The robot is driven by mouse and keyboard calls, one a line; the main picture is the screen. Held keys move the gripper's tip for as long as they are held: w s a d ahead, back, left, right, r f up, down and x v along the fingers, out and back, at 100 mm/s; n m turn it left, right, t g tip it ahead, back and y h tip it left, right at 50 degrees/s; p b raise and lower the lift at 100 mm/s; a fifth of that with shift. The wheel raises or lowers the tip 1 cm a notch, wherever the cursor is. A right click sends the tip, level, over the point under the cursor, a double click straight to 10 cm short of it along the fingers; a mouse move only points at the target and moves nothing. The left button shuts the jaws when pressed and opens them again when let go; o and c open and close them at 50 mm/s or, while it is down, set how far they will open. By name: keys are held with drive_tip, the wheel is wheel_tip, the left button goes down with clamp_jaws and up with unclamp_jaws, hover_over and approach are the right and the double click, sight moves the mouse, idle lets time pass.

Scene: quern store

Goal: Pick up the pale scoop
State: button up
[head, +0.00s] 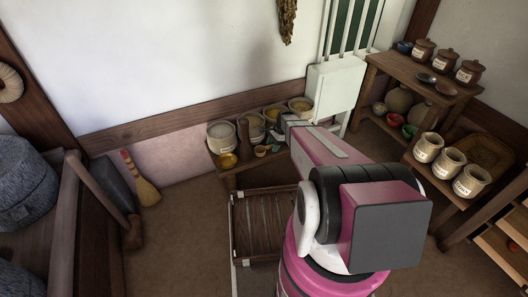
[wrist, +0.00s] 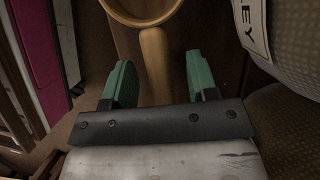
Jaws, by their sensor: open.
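The pale scoop (wrist: 155,55) shows in the wrist view as a light tan wooden piece. Its round bowl is at the top edge and partly cut off. Its straight handle runs down the picture between the two green fingers of my gripper (wrist: 160,84). The fingers are open, with a gap on both sides of the handle. The handle's near end is hidden behind the gripper's dark front bar. In the head view my gripper (head: 282,127) is over the low shelf (head: 228,176) at the back wall. Small tan pieces lie there, and I cannot tell which is the scoop.
A large pot with a label ending in "LEY" (wrist: 285,35) stands close on the right in the wrist view. A wooden crate (head: 262,238) lies below. A shelf (head: 380,62) with jars stands right.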

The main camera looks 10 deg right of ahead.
drive_tip(key=shift+f, duration=0.25)
idle(0.4)
clamp_jaws()
